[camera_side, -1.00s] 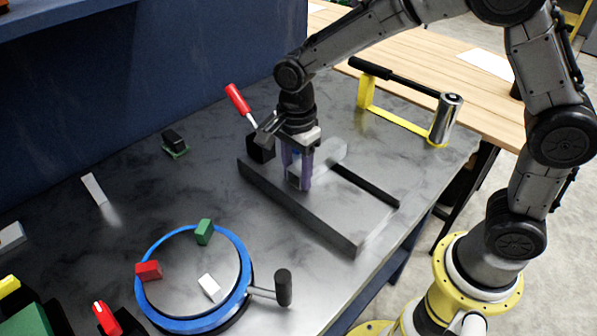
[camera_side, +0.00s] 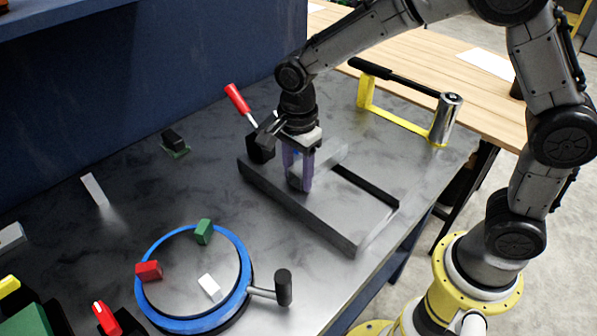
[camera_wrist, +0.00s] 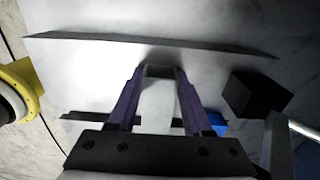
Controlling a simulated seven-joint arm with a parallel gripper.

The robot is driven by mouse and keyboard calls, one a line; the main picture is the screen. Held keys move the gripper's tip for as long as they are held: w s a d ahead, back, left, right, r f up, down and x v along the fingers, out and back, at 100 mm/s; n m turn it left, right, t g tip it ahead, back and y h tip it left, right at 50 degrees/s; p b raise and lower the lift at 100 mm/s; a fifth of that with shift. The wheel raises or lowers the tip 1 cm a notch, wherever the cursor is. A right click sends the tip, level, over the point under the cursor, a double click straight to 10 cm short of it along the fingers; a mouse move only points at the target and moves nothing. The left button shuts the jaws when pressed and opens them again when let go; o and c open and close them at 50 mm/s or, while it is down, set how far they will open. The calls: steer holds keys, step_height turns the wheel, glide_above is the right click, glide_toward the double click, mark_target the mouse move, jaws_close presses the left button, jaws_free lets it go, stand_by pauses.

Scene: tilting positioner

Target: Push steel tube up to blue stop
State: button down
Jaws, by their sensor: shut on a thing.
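My gripper (camera_side: 299,180) is low over the grey fixture on the table, fingers pointing down. Its purple fingers also show in the wrist view (camera_wrist: 159,73), shut on the steel tube (camera_wrist: 158,100), a pale grey piece between them. In the side view the fingers hide much of the tube. A blue block, which looks like the blue stop (camera_wrist: 219,123), shows to the right of the fingers in the wrist view, partly covered by the gripper body. In the side view the stop is mostly hidden. I cannot tell whether the tube touches it.
The grey fixture (camera_side: 300,205) has a raised front wall and a dark bar at right. A black block (camera_side: 260,149) and a red-handled tool (camera_side: 238,98) stand at its left. A blue-rimmed turntable (camera_side: 246,265) is in front. A yellow-framed clamp (camera_side: 400,124) is behind at right.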

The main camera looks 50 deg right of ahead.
steer(key=shift+w+r, duration=0.1)
steer(key=shift+w, duration=0.15)
steer(key=shift+s, duration=0.3)
stand_by(0.4)
steer(key=shift+w, duration=0.2)
steer(key=shift+w, duration=0.1)
steer(key=shift+s, duration=0.35)
stand_by(0.9)
steer(key=shift+w, duration=0.1)
steer(key=shift+w, duration=0.25)
